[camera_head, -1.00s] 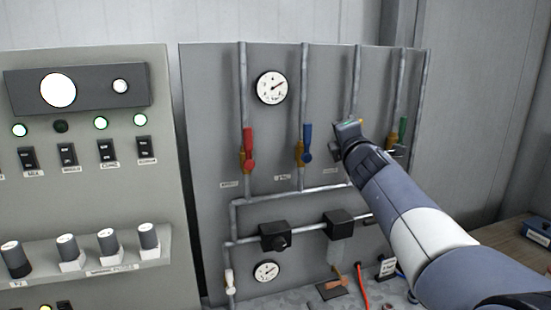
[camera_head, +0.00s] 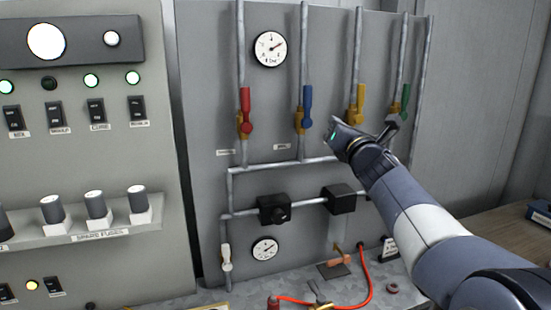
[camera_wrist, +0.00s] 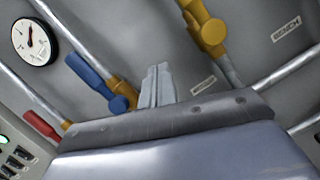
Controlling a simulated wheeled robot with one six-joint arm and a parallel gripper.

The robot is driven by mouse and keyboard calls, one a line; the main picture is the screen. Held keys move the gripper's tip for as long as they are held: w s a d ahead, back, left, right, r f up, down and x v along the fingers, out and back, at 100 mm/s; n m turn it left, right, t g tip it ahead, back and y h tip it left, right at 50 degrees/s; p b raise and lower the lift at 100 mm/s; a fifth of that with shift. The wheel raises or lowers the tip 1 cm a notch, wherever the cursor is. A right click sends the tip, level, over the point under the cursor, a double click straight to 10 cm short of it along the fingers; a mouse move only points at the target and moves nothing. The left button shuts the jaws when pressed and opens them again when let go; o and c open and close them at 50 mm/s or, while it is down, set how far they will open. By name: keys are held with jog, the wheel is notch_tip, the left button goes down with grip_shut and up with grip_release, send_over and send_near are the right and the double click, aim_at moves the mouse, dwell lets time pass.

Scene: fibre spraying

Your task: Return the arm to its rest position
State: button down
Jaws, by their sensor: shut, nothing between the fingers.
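My arm reaches in from the lower right in the head view, and my gripper (camera_head: 392,128) is in front of the valve panel (camera_head: 205,120). In the wrist view my gripper (camera_wrist: 158,72) shows its fingers together, with nothing between them. The panel carries a red valve handle (camera_head: 246,108), a blue one (camera_head: 307,106) and a yellow one (camera_head: 360,100), all standing upright along their pipes. The blue handle (camera_wrist: 88,72) and the yellow handle (camera_wrist: 207,28) also show in the wrist view, on either side of my fingers and apart from them. The green handle (camera_head: 406,97) is partly hidden behind my gripper.
A grey control cabinet (camera_head: 85,170) with switches and lamps stands at the left. Gauges (camera_head: 270,49) and black boxes (camera_head: 274,209) sit on the panel. An orange-red hose (camera_head: 368,285) lies on the bench below. A wooden surface (camera_head: 500,225) is at the right.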

jog(key=shift+w+d+f+n+y+p, duration=0.15)
jog(key=shift+f+n+y, duration=0.25)
jog(key=shift+n, duration=0.55)
jog(key=shift+s+d+f+n+y+p, duration=0.15)
jog(key=shift+f+n+y, duration=0.3)
jog(key=shift+n, duration=0.55)
jog(key=shift+w+d+f+n+y+p, duration=0.2)
jog(key=shift+f+n, duration=0.3)
jog(key=shift+n, duration=0.45)
jog(key=shift+s+a, duration=0.1)
jog(key=shift+a, duration=0.05)
